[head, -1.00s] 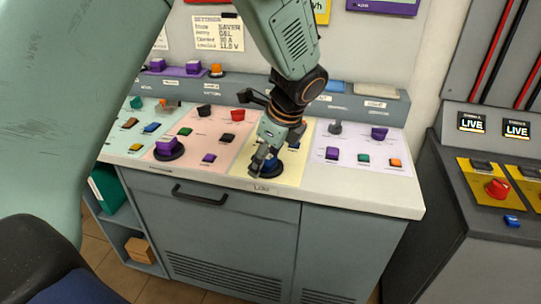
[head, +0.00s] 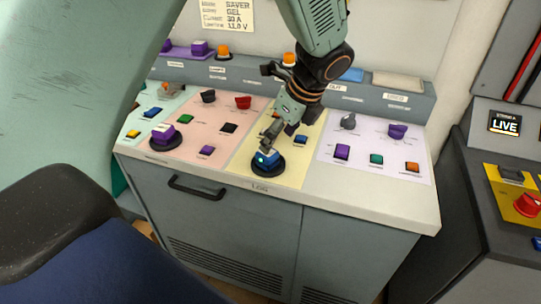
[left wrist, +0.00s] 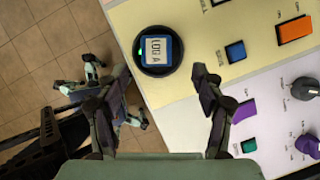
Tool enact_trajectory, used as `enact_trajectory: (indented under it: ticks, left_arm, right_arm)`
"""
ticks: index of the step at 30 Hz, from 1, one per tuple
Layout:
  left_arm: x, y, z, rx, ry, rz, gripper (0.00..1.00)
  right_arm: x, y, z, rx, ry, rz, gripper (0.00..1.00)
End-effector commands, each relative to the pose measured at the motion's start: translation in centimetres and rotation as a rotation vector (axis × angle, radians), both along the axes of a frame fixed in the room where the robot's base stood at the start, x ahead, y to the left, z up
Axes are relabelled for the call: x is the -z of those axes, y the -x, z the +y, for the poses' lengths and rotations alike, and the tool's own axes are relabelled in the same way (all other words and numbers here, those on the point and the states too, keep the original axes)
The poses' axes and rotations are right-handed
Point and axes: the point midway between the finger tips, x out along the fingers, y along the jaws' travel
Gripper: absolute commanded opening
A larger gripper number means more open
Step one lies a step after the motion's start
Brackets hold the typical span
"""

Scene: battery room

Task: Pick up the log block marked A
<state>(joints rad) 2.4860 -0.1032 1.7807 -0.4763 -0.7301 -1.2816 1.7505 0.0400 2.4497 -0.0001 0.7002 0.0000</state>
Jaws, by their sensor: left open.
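The log block marked A (head: 266,158) is a blue block on a round black base, on the yellow panel of the bench top. In the left wrist view the block (left wrist: 158,50) shows its white label reading LOG A and a small green light beside it. My left gripper (head: 270,140) is above the block, pointing down, and partly covers it in the head view. In the left wrist view the left gripper (left wrist: 162,80) is open, with its fingertips apart and the block between and slightly beyond them. Nothing is held.
A purple block (head: 163,134) on a similar black base stands on the pink panel to the left. A blue button (left wrist: 235,51) and an orange button (left wrist: 294,29) lie near the block. A grey cabinet with a red knob (head: 528,204) stands at the right.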

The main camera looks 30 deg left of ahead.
Motion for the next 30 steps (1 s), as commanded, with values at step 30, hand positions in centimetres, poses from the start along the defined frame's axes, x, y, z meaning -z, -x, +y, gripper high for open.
enact_trajectory:
  ticks: [30]
  left_arm:
    - [6.3,-0.4,2.6,0.000,0.002,0.001,0.51]
  right_arm:
    - [1.8,0.1,0.0,0.000,0.000,0.001,0.00]
